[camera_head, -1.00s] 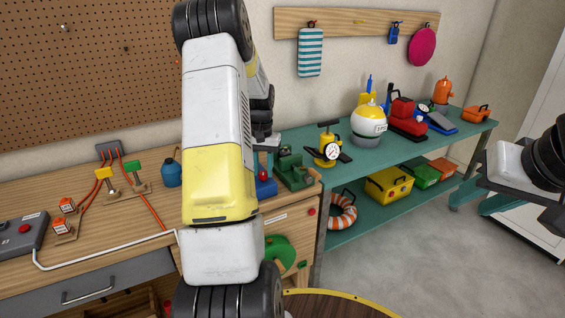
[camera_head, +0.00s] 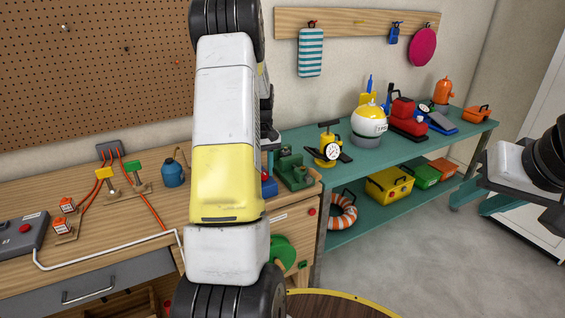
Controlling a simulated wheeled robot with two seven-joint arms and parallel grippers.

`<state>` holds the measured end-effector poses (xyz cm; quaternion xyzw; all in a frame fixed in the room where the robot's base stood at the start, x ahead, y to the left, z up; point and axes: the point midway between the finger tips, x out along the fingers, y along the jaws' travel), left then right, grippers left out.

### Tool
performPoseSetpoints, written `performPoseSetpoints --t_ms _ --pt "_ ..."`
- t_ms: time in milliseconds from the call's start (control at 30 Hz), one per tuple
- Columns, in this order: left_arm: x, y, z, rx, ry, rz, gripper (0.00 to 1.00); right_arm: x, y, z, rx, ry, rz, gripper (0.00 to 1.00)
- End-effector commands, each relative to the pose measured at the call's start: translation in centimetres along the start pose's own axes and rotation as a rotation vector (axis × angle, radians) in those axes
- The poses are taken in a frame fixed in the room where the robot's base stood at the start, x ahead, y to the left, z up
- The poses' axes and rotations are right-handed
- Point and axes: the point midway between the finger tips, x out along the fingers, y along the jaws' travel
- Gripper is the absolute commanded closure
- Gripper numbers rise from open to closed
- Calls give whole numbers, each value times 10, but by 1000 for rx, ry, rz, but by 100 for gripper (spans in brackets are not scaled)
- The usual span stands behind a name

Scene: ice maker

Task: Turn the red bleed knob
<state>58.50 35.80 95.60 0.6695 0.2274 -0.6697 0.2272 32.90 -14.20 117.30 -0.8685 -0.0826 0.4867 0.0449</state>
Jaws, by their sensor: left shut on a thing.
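A small blue device (camera_head: 269,186) stands on the wooden bench, mostly covered by my left arm. The red bleed knob is hidden behind that arm. My left gripper (camera_head: 270,140) shows only as a grey and black edge beside the arm, just above the blue device. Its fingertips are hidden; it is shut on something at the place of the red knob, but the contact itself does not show. My right arm enters at the right edge, and its gripper is not in view.
A green machine (camera_head: 293,169) stands close to the right of the blue device. A blue oil can (camera_head: 173,171) stands to the left. The teal shelf (camera_head: 400,152) holds a yellow gauge device (camera_head: 328,147) and several tools. The grey floor is clear.

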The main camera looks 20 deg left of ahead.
Motion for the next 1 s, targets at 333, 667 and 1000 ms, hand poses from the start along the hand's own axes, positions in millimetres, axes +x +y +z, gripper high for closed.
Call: performPoseSetpoints --t_ms 333,667,1000 --pt "-1 0 -1 -3 3 2 62 0 0 0 0 0 0 64" --pt "0 0 0 -1 1 1 48 0 0 0 0 0 0 64" --pt "-39 1 -1 -1 5 2 48 0 0 0 0 0 0 64"
